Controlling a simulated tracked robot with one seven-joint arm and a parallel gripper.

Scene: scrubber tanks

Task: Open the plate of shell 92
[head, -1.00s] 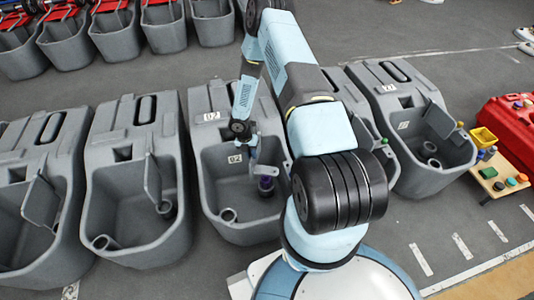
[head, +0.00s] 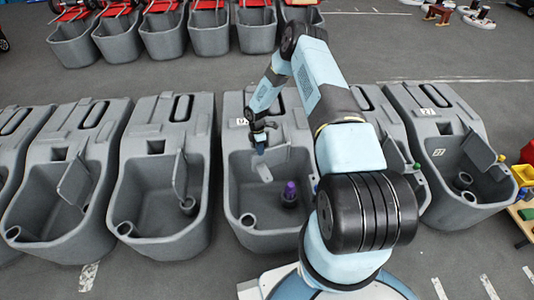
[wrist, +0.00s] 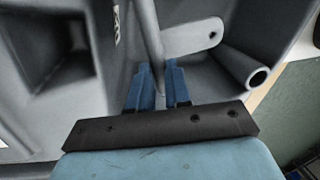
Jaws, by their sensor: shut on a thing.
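The grey shell (head: 262,232) in the middle of the near row has a white label (head: 241,121) on top, partly hidden by my arm. Its light grey plate (head: 263,173) stands inside the basin, tilted, below my gripper (head: 259,150). In the wrist view the plate's rounded end with a small hole (wrist: 190,38) shows beyond the blue fingers of my gripper (wrist: 160,85). The fingers are shut on a thin grey edge, which seems to be the plate's; the contact is partly hidden. A purple fitting (head: 290,194) stands in the basin, right of the plate.
Similar shells with hinged plates stand close on the left (head: 160,225) and right (head: 465,205). An open pipe stub (head: 247,220) sits at the basin's front left; it also shows in the wrist view (wrist: 258,78). Another row of tubs (head: 165,38) stands at the back across clear floor.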

